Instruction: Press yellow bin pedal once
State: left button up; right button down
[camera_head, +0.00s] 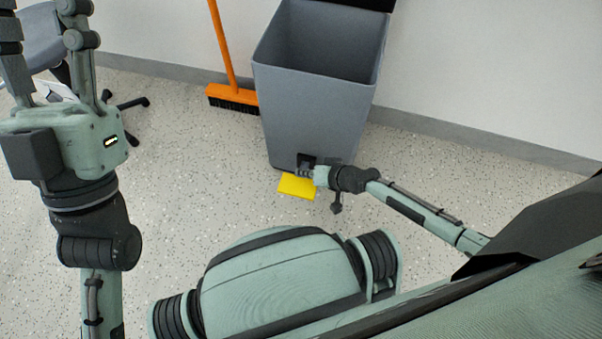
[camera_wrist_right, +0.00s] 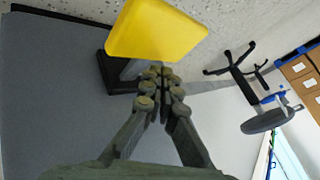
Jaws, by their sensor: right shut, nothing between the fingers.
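The grey bin (camera_head: 318,105) stands against the wall, its black lid (camera_head: 362,4) up and its inside open to view. Its yellow pedal (camera_head: 297,186) sticks out at the base of the front and shows large in the right wrist view (camera_wrist_right: 155,30). My right gripper (camera_head: 308,168) is shut and empty at the base of the bin, right by the pedal; its fingertips also show in the right wrist view (camera_wrist_right: 160,82), close to the pedal. I cannot tell whether they touch it. My left gripper (camera_head: 42,8) is raised at the upper left, its fingers apart and empty, far from the bin.
An orange broom (camera_head: 232,96) leans on the wall left of the bin. An office chair (camera_head: 45,40) is at the upper left, partly behind my left gripper. The speckled floor (camera_head: 190,180) left of the pedal is clear.

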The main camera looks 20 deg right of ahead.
aim_at(304, 178)
jog(key=shift+r, duration=0.1)
notch_tip(304, 178, up, 5)
jog(key=p, duration=0.5)
jog(key=shift+w, duration=0.15)
dwell(0.6)
